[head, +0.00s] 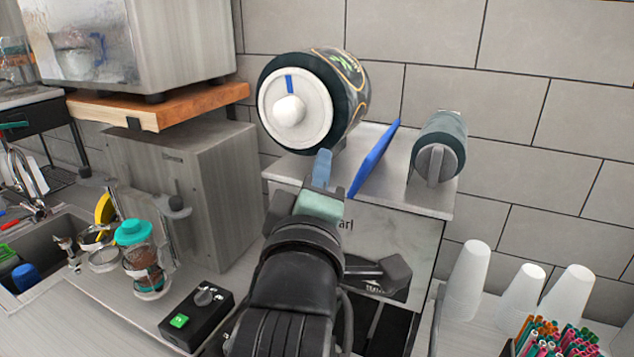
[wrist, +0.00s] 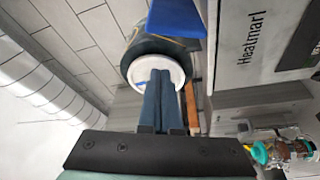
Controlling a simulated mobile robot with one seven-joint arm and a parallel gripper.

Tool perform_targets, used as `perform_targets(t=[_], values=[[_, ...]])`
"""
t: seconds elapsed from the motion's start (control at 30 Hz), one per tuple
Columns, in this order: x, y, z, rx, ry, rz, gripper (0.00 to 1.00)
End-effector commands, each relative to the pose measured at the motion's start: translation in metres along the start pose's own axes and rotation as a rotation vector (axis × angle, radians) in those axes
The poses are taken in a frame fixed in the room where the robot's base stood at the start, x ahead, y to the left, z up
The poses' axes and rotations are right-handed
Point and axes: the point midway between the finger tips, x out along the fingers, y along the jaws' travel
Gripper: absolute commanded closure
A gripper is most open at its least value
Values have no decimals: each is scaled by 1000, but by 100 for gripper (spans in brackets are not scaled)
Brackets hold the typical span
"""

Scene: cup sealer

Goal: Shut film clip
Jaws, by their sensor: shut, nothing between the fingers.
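The cup sealer (head: 390,220) stands against the tiled wall. A flat blue flap (head: 376,160), which looks like the film clip, stands raised and tilted on its top between two rolls. It also shows at the top of the wrist view (wrist: 178,17). The large film roll (head: 352,80) is to its left, with a white end disc (head: 287,108) and knob. My gripper (head: 322,165) is shut and empty, just left of the flap and below the film roll. In the wrist view its fingertips (wrist: 160,75) overlap the white disc; contact cannot be told.
A smaller dark roll (head: 440,148) sits at the right of the sealer's top. White cups (head: 467,285) and colourful straws (head: 555,338) stand at the lower right. A steel box (head: 185,190), a teal-lidded jar (head: 142,255) and a black control box (head: 197,312) are to the left.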

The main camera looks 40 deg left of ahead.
Motion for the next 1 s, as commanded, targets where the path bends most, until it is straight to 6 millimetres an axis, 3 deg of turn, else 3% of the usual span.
perform_targets(t=[0.17,0.3,0.43,1.0], values=[[33,4,-2,1,0,-1,100],[24,2,22,1,-5,-3,100],[20,1,33,1,-2,-1,100],[17,0,38,8,0,4,100]])
